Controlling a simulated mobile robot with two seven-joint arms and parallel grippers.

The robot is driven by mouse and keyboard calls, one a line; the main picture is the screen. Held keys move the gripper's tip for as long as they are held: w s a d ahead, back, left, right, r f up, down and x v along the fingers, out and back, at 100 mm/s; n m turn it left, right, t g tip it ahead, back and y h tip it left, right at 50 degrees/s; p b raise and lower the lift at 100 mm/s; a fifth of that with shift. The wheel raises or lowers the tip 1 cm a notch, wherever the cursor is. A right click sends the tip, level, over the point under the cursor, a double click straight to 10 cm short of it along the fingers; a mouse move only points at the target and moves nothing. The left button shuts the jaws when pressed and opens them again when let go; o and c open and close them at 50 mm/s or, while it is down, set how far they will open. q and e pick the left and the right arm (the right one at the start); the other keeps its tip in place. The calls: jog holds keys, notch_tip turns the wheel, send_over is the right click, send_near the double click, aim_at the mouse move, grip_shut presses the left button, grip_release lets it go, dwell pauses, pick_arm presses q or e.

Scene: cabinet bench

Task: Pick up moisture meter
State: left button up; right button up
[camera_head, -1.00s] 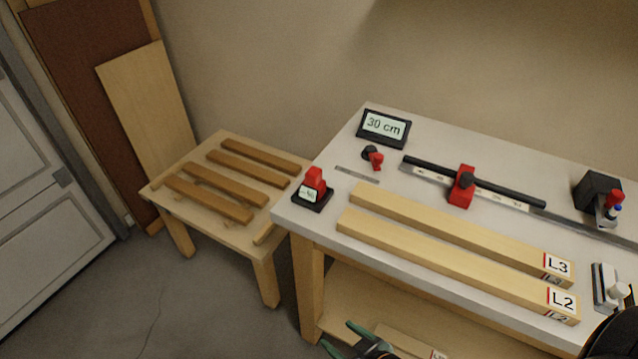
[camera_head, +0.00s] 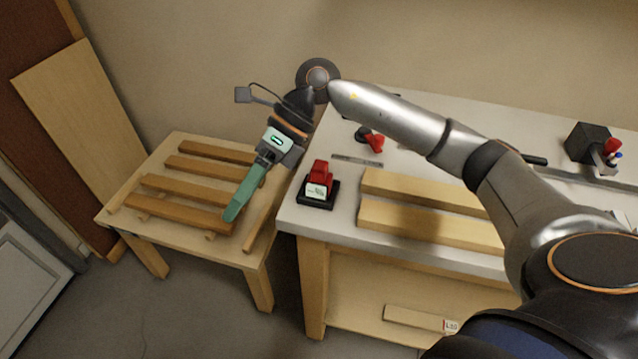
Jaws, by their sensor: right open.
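The moisture meter (camera_head: 320,177) appears to be the red device with a small pale display, standing in a black base at the left end of the workbench. My right gripper (camera_head: 234,212) has green fingers that point down over the small slatted table, left of the meter and apart from it. It is open; its fingers overlap in this view, and I see nothing held. My left gripper is not in view.
Several brown wood strips (camera_head: 187,187) lie on the low wooden table (camera_head: 255,255). Two pale boards (camera_head: 415,222) lie on the workbench (camera_head: 290,215) right of the meter. My right arm crosses above the bench and hides much of it. A red-and-black knob (camera_head: 372,141) stands behind the meter.

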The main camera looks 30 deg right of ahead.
jog(key=w+d+r+t+h, duration=0.25)
jog(key=d+h, duration=0.25)
jog(key=d, duration=0.6)
jog(key=m+h, duration=0.1)
jog(key=h, duration=0.3)
send_near(320, 164)
notch_tip(320, 164, down, 5)
jog(key=shift+s+r, duration=0.1)
jog(key=shift+s, duration=0.1)
jog(key=shift+w+a+f, duration=0.1)
jog(key=shift+w+f, duration=0.1)
jog(key=shift+f, duration=0.7)
jog(key=shift+w+a+f, duration=0.1)
jog(key=shift+w+f, duration=0.15)
jog(key=shift+f, duration=0.7)
jog(key=shift+w+a+f, duration=0.1)
jog(key=shift+w+f, duration=0.1)
jog(key=shift+f, duration=0.7)
grip_shut()
